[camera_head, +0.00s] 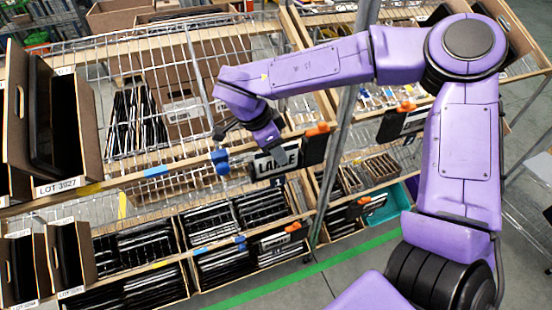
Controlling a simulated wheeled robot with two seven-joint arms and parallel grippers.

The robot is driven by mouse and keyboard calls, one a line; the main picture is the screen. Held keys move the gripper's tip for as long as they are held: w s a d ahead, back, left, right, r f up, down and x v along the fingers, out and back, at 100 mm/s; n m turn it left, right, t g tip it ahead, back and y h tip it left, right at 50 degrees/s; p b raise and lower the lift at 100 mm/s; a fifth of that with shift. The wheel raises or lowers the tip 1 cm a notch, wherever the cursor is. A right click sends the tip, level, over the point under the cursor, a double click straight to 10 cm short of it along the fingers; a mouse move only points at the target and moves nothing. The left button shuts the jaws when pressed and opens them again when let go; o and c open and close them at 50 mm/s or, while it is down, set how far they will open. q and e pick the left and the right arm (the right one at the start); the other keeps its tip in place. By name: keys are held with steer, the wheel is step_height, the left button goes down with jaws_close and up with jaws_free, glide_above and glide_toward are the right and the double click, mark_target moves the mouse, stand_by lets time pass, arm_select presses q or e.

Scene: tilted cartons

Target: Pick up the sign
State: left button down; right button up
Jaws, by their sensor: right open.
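The sign (277,161) is a white plate with large black letters, partly covered, on the front rail of the middle shelf. A dark holder with an orange clip (317,130) is at its right and a blue clip (220,160) at its left. My right gripper (268,143) is open, just above and in front of the sign's top edge. It covers part of the lettering, and I cannot tell whether it touches the sign. My left gripper is not in view.
A tilted brown carton (60,187) labelled as a lot stands at the left. Lower shelves hold cartons of dark, flat items (145,245). A metal post (335,150) rises right of the sign. Another dark sign holder (402,122) hangs farther right.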

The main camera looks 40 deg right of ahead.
steer(key=shift+f, duration=0.2)
stand_by(0.3)
steer(key=c, duration=0.7)
steer(key=shift+w+f, duration=0.15)
jaws_close()
